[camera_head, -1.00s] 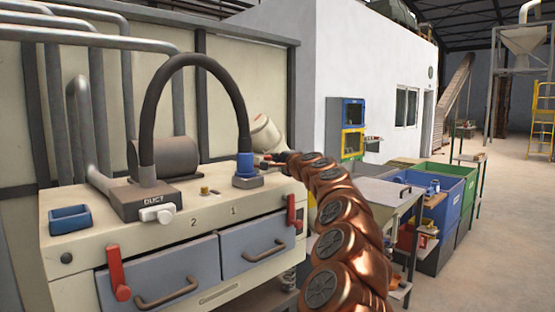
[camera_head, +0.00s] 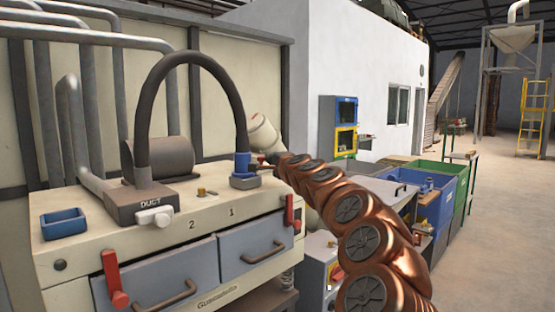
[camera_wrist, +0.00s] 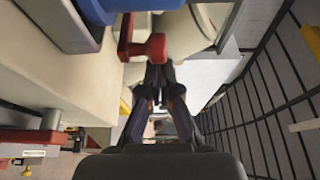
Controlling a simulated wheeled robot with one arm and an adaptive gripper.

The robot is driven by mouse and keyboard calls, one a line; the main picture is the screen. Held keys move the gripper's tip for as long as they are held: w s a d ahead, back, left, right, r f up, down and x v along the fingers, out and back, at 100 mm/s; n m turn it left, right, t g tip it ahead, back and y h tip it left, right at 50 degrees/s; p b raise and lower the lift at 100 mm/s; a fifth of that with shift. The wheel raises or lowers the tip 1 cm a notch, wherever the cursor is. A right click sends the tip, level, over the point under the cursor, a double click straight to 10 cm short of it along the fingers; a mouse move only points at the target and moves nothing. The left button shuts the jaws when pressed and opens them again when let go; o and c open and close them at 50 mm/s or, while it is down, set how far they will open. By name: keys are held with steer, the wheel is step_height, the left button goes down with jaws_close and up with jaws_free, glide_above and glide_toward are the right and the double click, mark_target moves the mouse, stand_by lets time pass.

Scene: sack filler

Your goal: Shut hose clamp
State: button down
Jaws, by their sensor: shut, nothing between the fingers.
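The black hose (camera_head: 150,95) arches from the duct block to a blue cuff (camera_head: 242,163) on a grey base at the right end of the cabinet top. The wrist view shows part of the blue cuff (camera_wrist: 112,8) at the top. Beside it is a red clamp lever (camera_wrist: 125,32) with a rounded red end (camera_wrist: 152,47). My gripper (camera_wrist: 157,76) is shut and empty, its tips close to that red end. I cannot tell whether they touch. In the head view my gripper (camera_head: 264,160) is small beside the cuff, and the lever is not clear there.
The cream cabinet (camera_head: 165,230) carries a duct block (camera_head: 140,203), a blue tray (camera_head: 63,223) and a small brass fitting (camera_head: 206,194). Red handles (camera_head: 114,280) and (camera_head: 290,212) stand on its front. Blue and green bins (camera_head: 425,188) stand to the right.

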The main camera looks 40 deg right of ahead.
steer(key=shift+a, duration=0.15)
steer(key=shift+d, duration=0.35)
steer(key=shift+s+d, duration=0.2)
steer(key=shift+d, duration=0.7)
steer(key=shift+s+d, duration=0.2)
steer(key=shift+d, duration=0.65)
steer(key=a+b+v, duration=0.1)
steer(key=v, duration=0.9)
steer(key=shift+w+a, duration=0.35)
